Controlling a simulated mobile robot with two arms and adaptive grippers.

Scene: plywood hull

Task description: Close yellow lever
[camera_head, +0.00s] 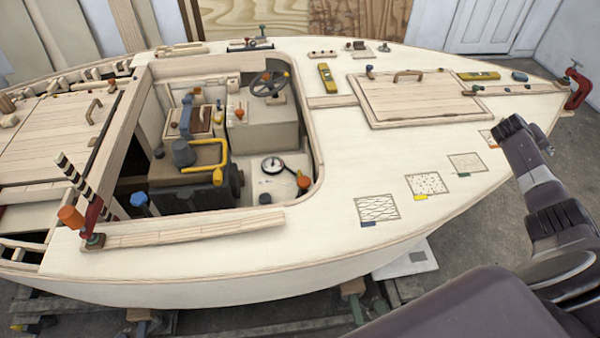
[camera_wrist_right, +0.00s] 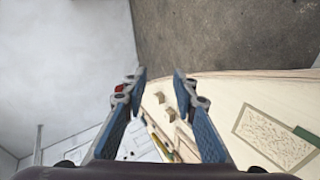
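A yellow lever (camera_head: 220,155), a bent bar, is in the hull's open cockpit in the head view. It runs along the top of a dark engine-like block (camera_head: 195,190) and bends down at its right end. Nothing of mine touches it. My right arm comes in from the lower right over the deck, well to the right of the cockpit. In the right wrist view my right gripper (camera_wrist_right: 159,76) is open and empty, its two blue-grey fingers apart. The lever cannot be made out in that view. My left gripper is in neither view.
The cockpit rim (camera_head: 316,150) surrounds the lever. Inside are a steering wheel (camera_head: 269,85), a blue lever (camera_head: 186,115) and a round gauge (camera_head: 272,165). A red clamp (camera_head: 577,88) sits at the bow. An orange-topped post (camera_head: 70,217) stands at the near-left corner.

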